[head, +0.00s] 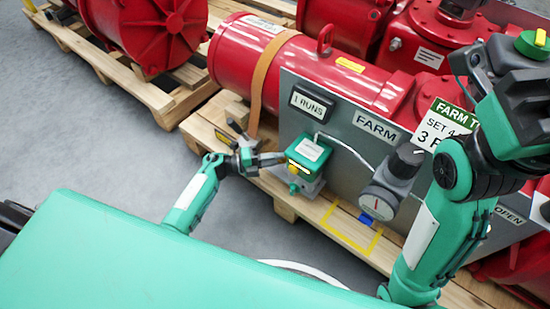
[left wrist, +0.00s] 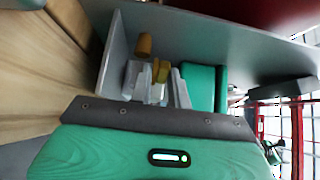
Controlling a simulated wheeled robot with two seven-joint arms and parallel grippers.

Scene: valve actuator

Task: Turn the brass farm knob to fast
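My left gripper (head: 272,160) reaches from the left to the green box (head: 308,155) on the grey panel marked FARM. A small yellow brass-coloured knob (head: 292,168) shows at the box's lower front, beside the fingertips. In the left wrist view, the left gripper's fingers (left wrist: 157,85) stand apart with a brass knob (left wrist: 161,70) in line between them. Contact with it cannot be made out. A second brass piece (left wrist: 145,45) lies farther along. My right arm is raised at the right in the head view; its fingertips cannot be made out clearly. Knob markings are unreadable.
A round gauge (head: 378,203) hangs right of the green box. A label reading 1 RUNS (head: 312,103) and a partly hidden sign (head: 440,125) are on the panel. A red cylinder (head: 320,70) lies behind. The wooden pallet (head: 285,195) edges the clear grey floor.

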